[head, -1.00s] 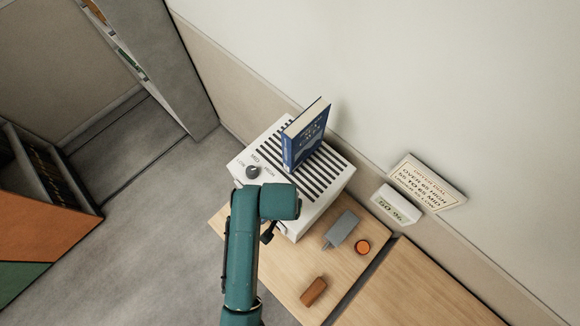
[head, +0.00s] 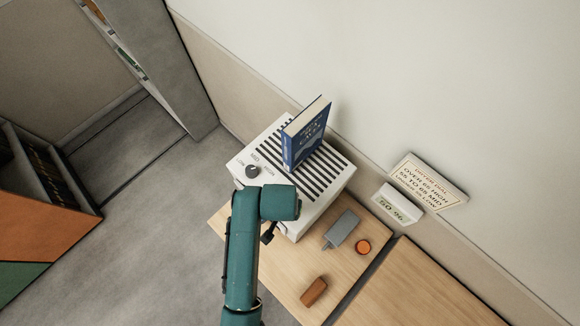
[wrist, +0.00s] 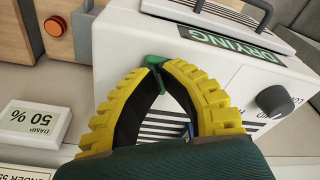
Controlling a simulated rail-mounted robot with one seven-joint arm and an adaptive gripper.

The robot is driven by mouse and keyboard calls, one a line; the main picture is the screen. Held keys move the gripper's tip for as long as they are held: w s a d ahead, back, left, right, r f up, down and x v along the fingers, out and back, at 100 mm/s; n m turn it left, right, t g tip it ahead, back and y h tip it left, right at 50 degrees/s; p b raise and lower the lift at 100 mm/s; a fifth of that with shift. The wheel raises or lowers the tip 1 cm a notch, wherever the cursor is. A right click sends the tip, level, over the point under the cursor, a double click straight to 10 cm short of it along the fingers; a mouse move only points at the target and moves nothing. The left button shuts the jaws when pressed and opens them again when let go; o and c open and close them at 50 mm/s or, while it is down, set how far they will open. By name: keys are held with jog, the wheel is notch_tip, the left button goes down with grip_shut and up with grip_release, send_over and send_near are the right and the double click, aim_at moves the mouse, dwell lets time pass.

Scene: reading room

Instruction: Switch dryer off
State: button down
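The dryer (head: 318,200) is a white box with dark slots on top, standing by the wall at the table's end. Its dark dial (head: 252,171), marked LOW, MID and HIGH, also shows in the wrist view (wrist: 275,101); its setting is unclear. A DRYING label (wrist: 229,45) sits near the edge. A small green part (wrist: 154,60), apparently a switch, is right at my fingertips. My gripper (wrist: 157,70) has yellow ribbed fingers with tips nearly together; whether they touch or pinch the green part is unclear. In the head view my arm hides the fingers.
A blue book (head: 305,140) stands upright on the dryer. A 50 % display (head: 397,207) and a humidity sign (head: 428,183) stand by the wall.

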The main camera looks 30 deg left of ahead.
jog(key=shift+f, duration=0.35)
notch_tip(320, 180, up, 3)
jog(key=p, duration=0.3)
jog(key=shift+r, duration=2.05)
